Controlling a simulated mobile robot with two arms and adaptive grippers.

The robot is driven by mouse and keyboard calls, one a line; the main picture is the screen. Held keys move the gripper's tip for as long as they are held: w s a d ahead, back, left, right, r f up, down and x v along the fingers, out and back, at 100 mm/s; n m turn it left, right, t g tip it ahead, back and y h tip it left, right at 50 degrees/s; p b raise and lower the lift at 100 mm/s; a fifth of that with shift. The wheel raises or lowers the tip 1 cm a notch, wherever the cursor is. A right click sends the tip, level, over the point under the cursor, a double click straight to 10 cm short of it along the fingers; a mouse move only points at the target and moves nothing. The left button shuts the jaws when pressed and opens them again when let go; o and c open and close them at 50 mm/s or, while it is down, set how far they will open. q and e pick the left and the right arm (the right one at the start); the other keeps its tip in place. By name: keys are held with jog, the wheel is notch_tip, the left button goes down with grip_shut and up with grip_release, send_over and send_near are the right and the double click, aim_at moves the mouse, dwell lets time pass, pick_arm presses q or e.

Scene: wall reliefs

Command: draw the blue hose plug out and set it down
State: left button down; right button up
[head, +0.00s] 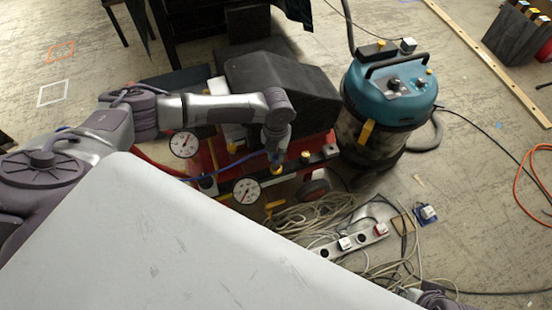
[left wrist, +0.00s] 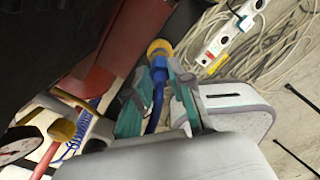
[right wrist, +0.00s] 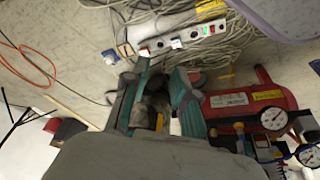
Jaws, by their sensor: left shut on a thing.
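My left gripper (head: 276,150) is at the front of the red compressor (head: 318,147), pointing down. In the left wrist view its fingers (left wrist: 160,72) are shut on the blue hose plug (left wrist: 158,82), with blue hose trailing down between them. A yellow fitting (left wrist: 160,47) is just beyond the fingertips; whether the plug is still seated in it I cannot tell. In the head view the blue hose (head: 232,166) runs left from the gripper. My right gripper (right wrist: 160,76) is open in the right wrist view, with nothing clearly held.
Two gauges (head: 246,190) (head: 184,144) sit on the compressor front. A teal vacuum (head: 388,95) stands to its right. A power strip (head: 352,241) and tangled pale cables (head: 322,214) lie on the floor. A large pale panel (head: 170,245) fills the lower left.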

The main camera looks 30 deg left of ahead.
pick_arm(q)
jog(key=shift+r, duration=0.1)
pick_arm(e)
jog(key=shift+w+f, duration=0.15)
jog(key=shift+f, duration=0.25)
pick_arm(q)
jog(key=shift+w+r, duration=0.1)
jog(key=shift+r, duration=0.05)
pick_arm(e)
jog(key=shift+w+f, duration=0.15)
jog(key=shift+f, duration=0.05)
jog(key=shift+f, duration=0.15)
pick_arm(q)
jog(key=shift+r+p, duration=0.1)
jog(key=shift+p, duration=0.25)
pick_arm(e)
jog(key=shift+f, duration=0.3)
jog(key=shift+f, duration=0.1)
pick_arm(q)
jog(key=shift+r, duration=0.1)
pick_arm(e)
jog(key=shift+a+f, duration=0.15)
jog(key=shift+f, duration=0.1)
jog(key=shift+w, duration=0.1)
